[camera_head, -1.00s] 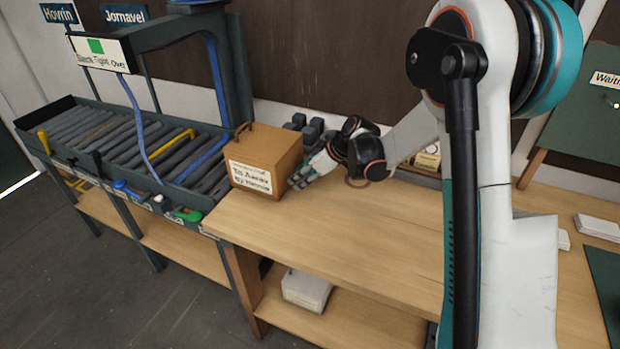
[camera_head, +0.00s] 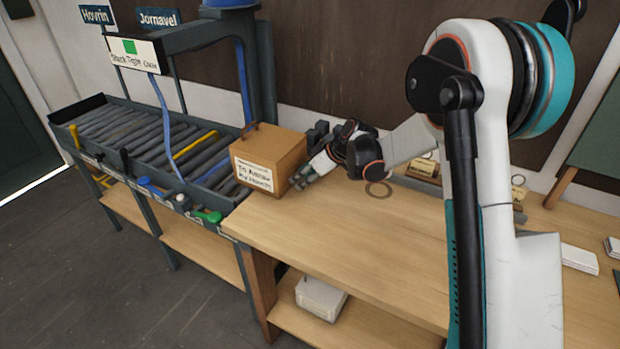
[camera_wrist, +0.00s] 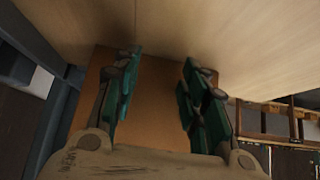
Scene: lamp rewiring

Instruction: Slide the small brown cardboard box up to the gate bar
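The small brown cardboard box (camera_head: 268,150) has a dark handle on top and a white label on its front. It stands upright at the left end of the wooden bench, beside the roller conveyor. My gripper (camera_head: 302,178) is low at its right side. In the wrist view, my gripper (camera_wrist: 160,62) has its two green-padded fingers spread apart, with the brown box face (camera_wrist: 152,112) between and beyond them; contact is unclear. A yellow bar (camera_head: 194,145) lies across the conveyor rollers, left of the box; I cannot tell whether it is the gate bar.
The roller conveyor (camera_head: 112,152) runs left from the bench (camera_head: 330,235), under a dark frame with a hanging sign (camera_head: 134,54). Colored levers, including a green one (camera_head: 208,216), line its front. A ring (camera_head: 379,190) lies right of my gripper. The front bench top is clear.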

